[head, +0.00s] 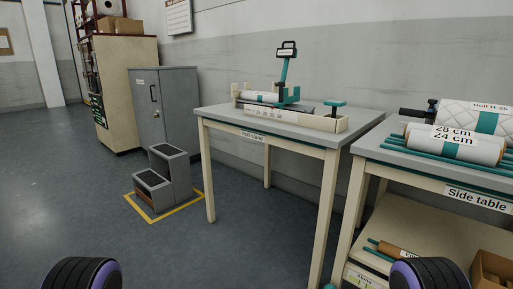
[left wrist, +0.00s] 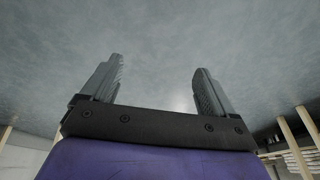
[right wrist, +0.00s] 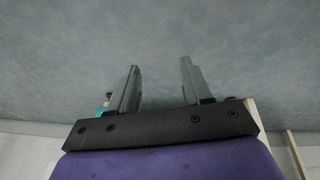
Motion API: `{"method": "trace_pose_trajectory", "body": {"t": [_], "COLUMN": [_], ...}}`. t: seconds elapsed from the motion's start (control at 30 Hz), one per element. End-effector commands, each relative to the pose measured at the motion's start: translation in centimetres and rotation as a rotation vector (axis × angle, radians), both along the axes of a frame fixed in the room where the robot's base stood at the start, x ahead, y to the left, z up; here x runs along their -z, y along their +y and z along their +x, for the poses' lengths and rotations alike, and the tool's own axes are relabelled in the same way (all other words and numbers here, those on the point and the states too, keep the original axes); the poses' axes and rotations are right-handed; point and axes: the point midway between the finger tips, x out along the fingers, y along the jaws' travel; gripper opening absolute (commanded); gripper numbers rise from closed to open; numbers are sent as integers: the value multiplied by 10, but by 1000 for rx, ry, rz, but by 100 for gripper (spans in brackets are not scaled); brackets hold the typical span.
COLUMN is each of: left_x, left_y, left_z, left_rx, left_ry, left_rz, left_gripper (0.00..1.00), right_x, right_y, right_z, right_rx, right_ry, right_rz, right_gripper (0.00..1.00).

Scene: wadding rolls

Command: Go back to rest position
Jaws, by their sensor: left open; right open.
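My left gripper (left wrist: 157,85) is open and empty in the left wrist view, its two grey fingers apart over bare floor. My right gripper (right wrist: 160,85) is open and empty in the right wrist view, also with floor behind it. In the head view only a dark rounded part of each of my arms shows at the bottom edge; the fingers are out of that view. Neither gripper touches anything.
The roll stand table (head: 222,115) holds a small roll (head: 258,97) in a teal-handled device. The side table (head: 393,157) at right carries white rolls (head: 455,146) on teal bars. A step stool (head: 153,187) stands by a grey cabinet (head: 177,95). The floor (head: 60,200) at left is clear.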

Motion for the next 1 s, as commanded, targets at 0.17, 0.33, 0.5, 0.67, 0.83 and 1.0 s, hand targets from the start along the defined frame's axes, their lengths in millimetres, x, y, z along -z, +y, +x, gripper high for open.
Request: {"method": "trace_pose_trajectory", "body": {"t": [0.17,0.33,0.5,0.67,0.83,1.0], "left_x": [-64,-142,-232,-293,-314,-313], "left_y": [1,2,1,3,4,4], "left_z": [2,4,7,10,11,11], "left_rx": [-8,-18,-31,-42,-48,-48], "left_ry": [-12,-29,-50,-67,-77,-78], "left_rz": [5,12,21,29,32,33], "left_gripper": [88,88,88,88,88,88], "right_x": [-64,-142,-232,-293,-314,-313], "right_y": [-1,-2,-5,-7,-7,-8], "right_z": [2,5,8,10,11,11], "right_rx": [7,18,31,42,48,48], "right_ry": [-12,-29,-51,-67,-77,-79], "right_rz": [-5,-13,-23,-29,-34,-35], "right_gripper": [49,49,49,49,49,49]}}
